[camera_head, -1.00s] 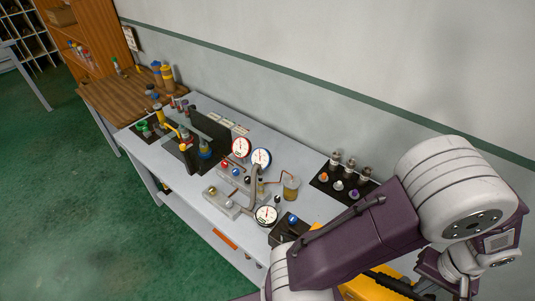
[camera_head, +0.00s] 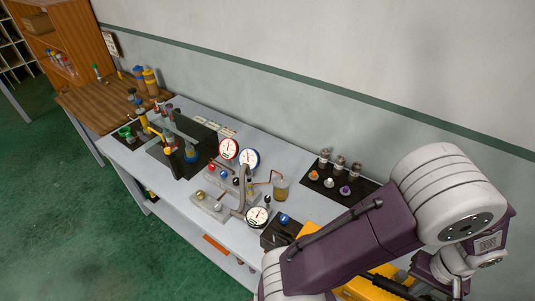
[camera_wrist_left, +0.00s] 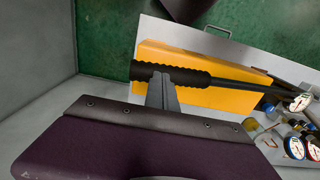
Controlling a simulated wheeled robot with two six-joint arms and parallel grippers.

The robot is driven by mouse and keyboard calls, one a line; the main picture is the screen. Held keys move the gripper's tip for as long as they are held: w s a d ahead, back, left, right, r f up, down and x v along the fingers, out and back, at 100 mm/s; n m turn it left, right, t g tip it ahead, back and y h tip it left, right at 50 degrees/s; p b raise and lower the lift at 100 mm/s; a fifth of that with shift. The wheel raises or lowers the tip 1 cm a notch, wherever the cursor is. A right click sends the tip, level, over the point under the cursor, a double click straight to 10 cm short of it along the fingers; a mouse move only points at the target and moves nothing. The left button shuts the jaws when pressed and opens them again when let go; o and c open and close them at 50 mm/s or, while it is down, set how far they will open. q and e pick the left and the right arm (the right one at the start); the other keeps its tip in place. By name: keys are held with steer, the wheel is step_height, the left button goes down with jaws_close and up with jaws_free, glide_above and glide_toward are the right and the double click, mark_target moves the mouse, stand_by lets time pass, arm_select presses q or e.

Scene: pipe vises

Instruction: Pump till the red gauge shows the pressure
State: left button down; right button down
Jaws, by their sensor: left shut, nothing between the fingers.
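The red-rimmed gauge (camera_head: 228,148) stands on the bench in the head view, beside a blue-rimmed gauge (camera_head: 249,160); its needle is too small to read. A black-rimmed gauge (camera_head: 257,217) sits nearer. The pump is a yellow body (camera_head: 358,288) with a long black lever (camera_head: 392,286), partly hidden by my left arm. In the left wrist view, the lever's ribbed grip (camera_wrist_left: 180,74) lies across the yellow body (camera_wrist_left: 205,98). My left gripper (camera_wrist_left: 161,80) is shut and empty, its tips close at the grip; contact is unclear. My right gripper is out of view.
A black tray (camera_head: 365,190) with several small fittings lies by the wall. Vises and tools (camera_head: 180,140) fill the bench's far end, beside a wooden bench (camera_head: 85,105). The grey bench (camera_head: 215,240) has a lower shelf. Green floor is free at left.

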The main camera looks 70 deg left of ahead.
mark_target(409, 300)
arm_select(q)
steer(key=shift+w+d+f+b, duration=0.15)
steer(key=shift+f+b, duration=0.35)
steer(key=shift+f, duration=0.3)
steer(key=shift+w+d+f+b, duration=0.1)
steer(key=shift+f+b, duration=0.45)
steer(key=shift+f, duration=0.25)
steer(key=shift+w+d+f+b, duration=0.15)
steer(key=shift+f+b, duration=0.35)
steer(key=shift+f, duration=0.3)
steer(key=shift+s, duration=0.15)
steer(key=shift+f+b, duration=0.4)
steer(key=shift+f, duration=0.1)
step_height(409, 300, down, 2)
steer(key=shift+d+f+b, duration=0.15)
steer(key=shift+b, duration=0.7)
steer(key=shift+f+b, duration=0.45)
steer(key=shift+f, duration=0.25)
